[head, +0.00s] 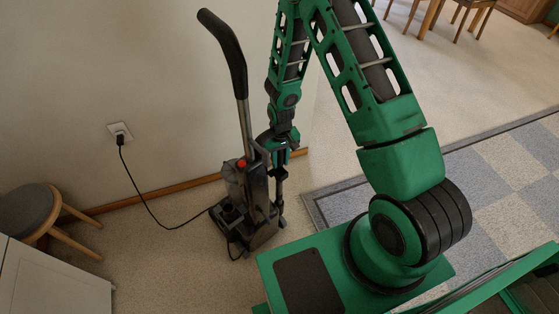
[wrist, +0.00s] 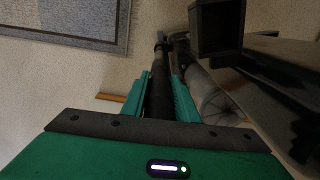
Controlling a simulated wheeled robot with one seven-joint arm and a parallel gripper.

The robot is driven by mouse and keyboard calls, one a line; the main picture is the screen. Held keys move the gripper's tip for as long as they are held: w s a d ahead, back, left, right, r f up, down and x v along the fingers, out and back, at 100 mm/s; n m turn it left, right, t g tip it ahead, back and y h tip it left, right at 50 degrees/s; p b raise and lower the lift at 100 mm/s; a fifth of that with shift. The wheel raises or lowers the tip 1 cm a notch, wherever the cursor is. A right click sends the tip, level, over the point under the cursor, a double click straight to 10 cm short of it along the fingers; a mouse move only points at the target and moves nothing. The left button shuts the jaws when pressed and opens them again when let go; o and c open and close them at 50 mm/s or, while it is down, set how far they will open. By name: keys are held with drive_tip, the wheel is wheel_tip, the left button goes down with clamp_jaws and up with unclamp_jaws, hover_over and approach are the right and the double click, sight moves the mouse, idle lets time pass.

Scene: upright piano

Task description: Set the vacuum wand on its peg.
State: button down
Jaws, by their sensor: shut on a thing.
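The upright vacuum (head: 255,190) stands on the carpet near the wall, its long dark handle (head: 228,50) leaning up and left. My gripper (wrist: 160,88) is shut on the vacuum wand (wrist: 159,100), a dark tube between its two green fingers in the wrist view. In the head view my gripper is low at the vacuum's right side, and the wand (head: 279,188) shows as a thin dark piece below it. The vacuum's body and clear bin (wrist: 212,95) fill the right of the wrist view. I cannot make out the peg for certain.
A cord (head: 150,207) runs from the wall outlet (head: 119,132) across the floor to the vacuum. A stool (head: 38,212) and a white cabinet (head: 50,285) stand at left. A checkered rug (head: 500,165) lies at right. Bare carpet is free left of the vacuum.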

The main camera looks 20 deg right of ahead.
drive_tip(key=shift+f, duration=0.85)
idle(0.5)
drive_tip(key=c, duration=1.3)
unclamp_jaws()
drive_tip(key=shift+c, duration=0.2)
wheel_tip(320, 180, up, 11)
drive_tip(key=shift+f, duration=0.1)
